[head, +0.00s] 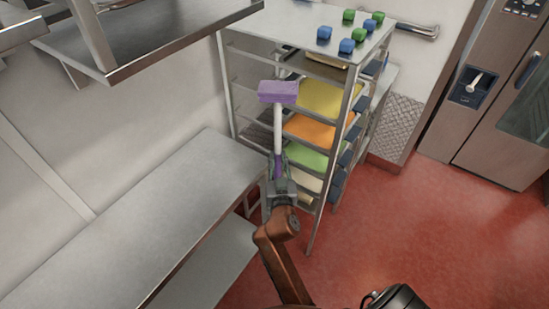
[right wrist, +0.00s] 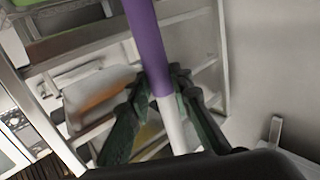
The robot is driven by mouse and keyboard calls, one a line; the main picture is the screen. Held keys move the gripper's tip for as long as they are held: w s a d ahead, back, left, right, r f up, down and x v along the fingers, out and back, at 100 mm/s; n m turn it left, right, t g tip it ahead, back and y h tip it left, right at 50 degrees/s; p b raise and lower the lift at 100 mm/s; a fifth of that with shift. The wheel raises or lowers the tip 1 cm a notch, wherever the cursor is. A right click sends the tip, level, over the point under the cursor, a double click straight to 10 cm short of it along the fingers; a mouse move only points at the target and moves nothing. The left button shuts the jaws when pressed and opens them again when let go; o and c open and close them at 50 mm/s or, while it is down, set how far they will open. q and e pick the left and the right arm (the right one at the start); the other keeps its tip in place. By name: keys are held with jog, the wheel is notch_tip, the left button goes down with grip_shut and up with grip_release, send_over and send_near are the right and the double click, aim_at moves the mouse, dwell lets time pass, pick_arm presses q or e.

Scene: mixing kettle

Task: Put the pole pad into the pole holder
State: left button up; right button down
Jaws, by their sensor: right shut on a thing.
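The pole pad is a white pole (head: 278,130) with a purple pad (head: 278,92) at its upper end and a purple grip at its lower end. My right gripper (head: 278,182) is shut on the pole near the purple grip and holds it about upright in front of the rack. In the right wrist view the purple grip (right wrist: 148,45) and the white part of the pole pass between the gripper's dark fingers (right wrist: 155,100). I cannot make out the pole holder for certain in either view. My left gripper is not in view.
A metal rack (head: 245,85) with yellow, orange and green trays stands just behind the pole. Several blue and green pieces (head: 347,46) lie on its top. A steel table (head: 130,215) is at left, a raised shelf (head: 180,35) above. Red floor (head: 420,240) is clear at right.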

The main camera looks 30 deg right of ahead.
aim_at(277, 165)
jog(key=shift+f+b, duration=1.05)
jog(key=shift+f, duration=0.55)
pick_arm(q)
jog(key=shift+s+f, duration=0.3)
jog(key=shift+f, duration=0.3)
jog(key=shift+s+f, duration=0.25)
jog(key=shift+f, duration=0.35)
pick_arm(e)
jog(key=shift+r, duration=0.1)
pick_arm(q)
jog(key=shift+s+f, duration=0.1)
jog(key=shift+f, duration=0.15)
pick_arm(e)
jog(key=shift+a+f, duration=0.15)
jog(key=shift+f, duration=0.25)
